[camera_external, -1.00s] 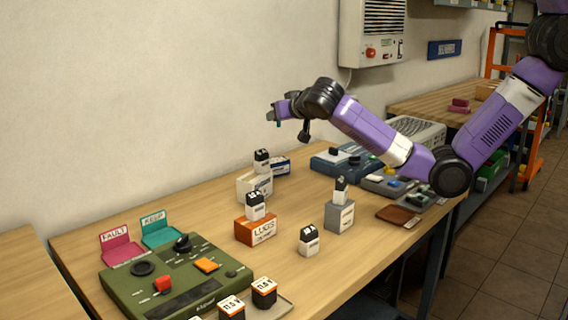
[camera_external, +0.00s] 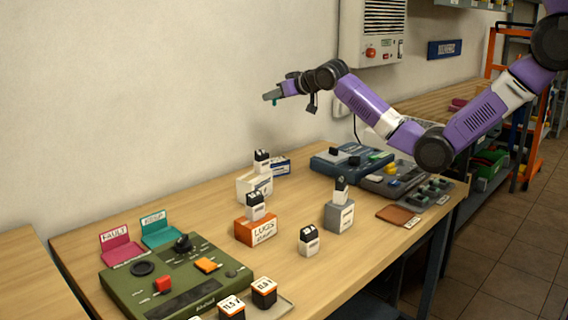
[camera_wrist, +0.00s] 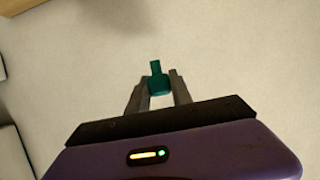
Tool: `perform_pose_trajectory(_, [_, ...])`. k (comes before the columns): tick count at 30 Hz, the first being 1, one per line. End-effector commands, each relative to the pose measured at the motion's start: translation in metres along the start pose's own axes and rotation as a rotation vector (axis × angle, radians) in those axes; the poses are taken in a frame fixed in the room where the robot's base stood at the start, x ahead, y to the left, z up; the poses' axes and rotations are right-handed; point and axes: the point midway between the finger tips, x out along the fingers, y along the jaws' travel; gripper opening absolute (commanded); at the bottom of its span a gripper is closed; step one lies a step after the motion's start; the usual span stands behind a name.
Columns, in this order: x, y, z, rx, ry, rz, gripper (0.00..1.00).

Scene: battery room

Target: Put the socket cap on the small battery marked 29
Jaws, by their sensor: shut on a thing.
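My gripper (camera_external: 270,96) is raised high above the back of the bench, in front of the wall. It is shut on a small teal piece (camera_wrist: 158,80), which looks like the socket cap; a bit of it shows below the fingers in the outside view (camera_external: 274,102). Several small white batteries with black tops stand well below: one (camera_external: 309,241) on the bench, one (camera_external: 255,207) on an orange box, one (camera_external: 341,191) on a grey box and one (camera_external: 262,162) on a pale box. Their numbers are too small to read, so I cannot tell which is 29.
A green panel (camera_external: 180,285) with knobs and pink and teal flaps fills the front left. Orange-topped batteries (camera_external: 264,292) stand on a tray at the front. A blue device (camera_external: 350,160) and dark panels are at the back right, near a brown mat (camera_external: 397,214). A heater (camera_external: 372,35) hangs on the wall.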

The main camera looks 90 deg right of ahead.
Motion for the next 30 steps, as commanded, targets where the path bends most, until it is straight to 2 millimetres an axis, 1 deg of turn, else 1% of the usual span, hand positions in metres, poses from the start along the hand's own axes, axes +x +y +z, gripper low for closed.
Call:
perform_pose_trajectory(1, [0.004,0.001,0.013,-0.002,-0.007,0.001,0.00])
perform_pose_trajectory(3, [0.011,0.000,0.029,-0.004,-0.008,0.002,0.00])
perform_pose_trajectory(12, [0.038,0.000,0.096,-0.002,-0.007,0.001,0.00])
perform_pose_trajectory(15, [0.046,0.000,0.113,-0.002,-0.005,0.002,0.00])
perform_pose_trajectory(18, [0.051,0.000,0.125,0.000,-0.003,0.002,0.00])
perform_pose_trajectory(23, [0.055,0.000,0.135,-0.001,-0.002,0.002,0.00])
perform_pose_trajectory(30, [0.067,0.000,0.166,-0.001,-0.004,0.002,0.00])
